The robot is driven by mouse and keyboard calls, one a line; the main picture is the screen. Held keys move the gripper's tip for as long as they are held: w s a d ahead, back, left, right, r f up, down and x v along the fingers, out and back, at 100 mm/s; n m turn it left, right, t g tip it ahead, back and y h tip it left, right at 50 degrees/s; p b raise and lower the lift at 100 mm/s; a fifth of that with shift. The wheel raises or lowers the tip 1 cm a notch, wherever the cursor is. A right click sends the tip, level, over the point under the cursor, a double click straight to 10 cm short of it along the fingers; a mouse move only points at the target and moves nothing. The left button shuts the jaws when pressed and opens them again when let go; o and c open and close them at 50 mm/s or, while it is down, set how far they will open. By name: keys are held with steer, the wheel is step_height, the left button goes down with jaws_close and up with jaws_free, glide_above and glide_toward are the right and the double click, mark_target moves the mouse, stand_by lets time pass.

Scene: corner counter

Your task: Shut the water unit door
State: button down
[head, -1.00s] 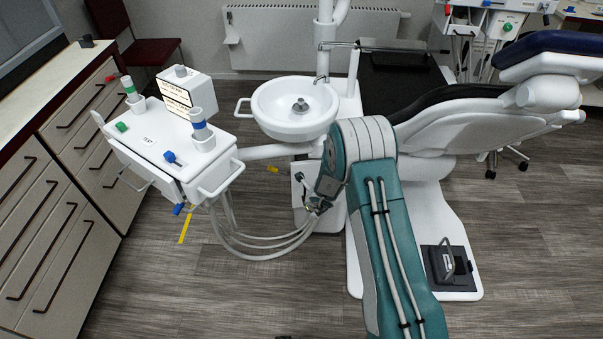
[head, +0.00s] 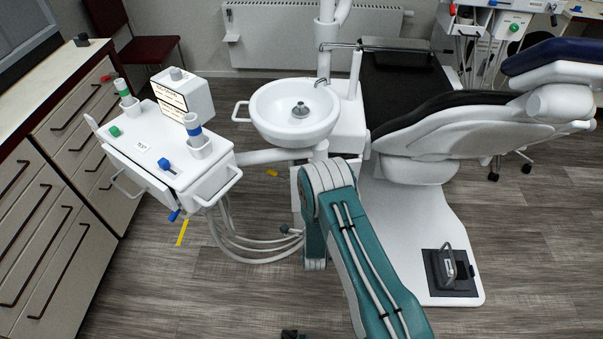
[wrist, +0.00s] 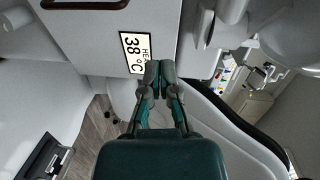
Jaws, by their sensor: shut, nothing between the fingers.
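A white panel (wrist: 98,45) with a dark recessed handle (wrist: 85,3) and a small display reading 38 °C (wrist: 134,52) fills the upper left of the wrist view. It seems to belong to the water unit; I cannot tell how far its door stands open. My gripper (wrist: 160,68) is shut and empty, its fingertips overlapping the panel's lower right in the picture, below the display. Contact cannot be told. In the head view the white unit (head: 296,190) under the basin is mostly hidden behind my teal arm, and so is most of my gripper.
The round basin (head: 293,112) stands above the unit. The instrument table (head: 165,152) with hanging hoses (head: 245,250) is to the left. The dental chair (head: 455,130) and its base with a foot pedal (head: 450,271) are to the right.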

steer(key=w+a+n+y, duration=0.1)
steer(key=w+a, duration=0.4)
steer(key=w, duration=0.7)
steer(key=shift+w+a+r+t+y, duration=0.35)
steer(key=shift+r+t+y, duration=0.1)
steer(key=shift+y, duration=0.45)
